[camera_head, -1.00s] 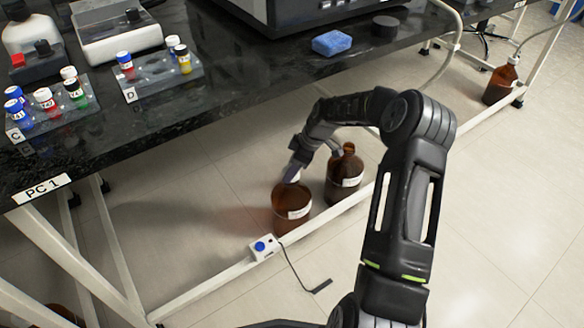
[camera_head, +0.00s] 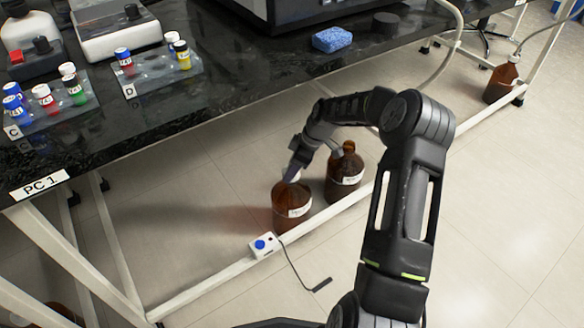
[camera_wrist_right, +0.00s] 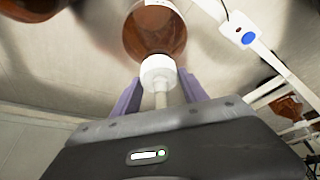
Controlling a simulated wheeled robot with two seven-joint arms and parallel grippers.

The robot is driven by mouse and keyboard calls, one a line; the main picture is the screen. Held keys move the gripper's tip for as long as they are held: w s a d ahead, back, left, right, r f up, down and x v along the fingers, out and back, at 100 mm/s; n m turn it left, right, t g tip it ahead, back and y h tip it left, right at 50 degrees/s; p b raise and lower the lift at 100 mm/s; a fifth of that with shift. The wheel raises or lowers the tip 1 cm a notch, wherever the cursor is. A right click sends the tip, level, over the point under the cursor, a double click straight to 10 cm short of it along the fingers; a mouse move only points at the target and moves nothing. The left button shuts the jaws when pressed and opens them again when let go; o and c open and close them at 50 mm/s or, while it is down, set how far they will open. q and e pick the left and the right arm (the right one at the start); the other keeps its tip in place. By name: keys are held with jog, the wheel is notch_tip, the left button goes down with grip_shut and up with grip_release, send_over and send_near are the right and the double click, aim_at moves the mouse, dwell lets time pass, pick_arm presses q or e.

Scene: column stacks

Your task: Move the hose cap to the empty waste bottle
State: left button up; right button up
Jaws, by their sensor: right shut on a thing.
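My right gripper (camera_head: 292,175) is shut on the white hose cap (camera_wrist_right: 160,70). Its purple fingers flank the cap's pale stem in the right wrist view. The cap is at the top of the nearer brown waste bottle (camera_head: 291,210), which has a white label and stands upright on the floor. That bottle also shows beyond the cap in the right wrist view (camera_wrist_right: 155,35). I cannot tell whether the cap touches the bottle's neck. A second brown bottle (camera_head: 343,178) stands just right of and behind it, its top partly beside my arm. My left gripper is not in view.
A white frame rail (camera_head: 225,277) runs in front of the bottles and carries a small box with a blue button (camera_head: 263,244). The dark bench (camera_head: 230,85) overhangs behind. Another brown bottle (camera_head: 501,82) stands far right. Floor at the right is clear.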

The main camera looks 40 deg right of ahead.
jog(key=shift+f, duration=0.4)
dwell(0.5)
jog(key=o, duration=1.4)
jog(key=shift+s+d+r, duration=0.1)
jog(key=shift+r, duration=0.25)
jog(key=p+v, duration=0.3)
jog(key=v, duration=0.4)
jog(key=shift+s, duration=0.1)
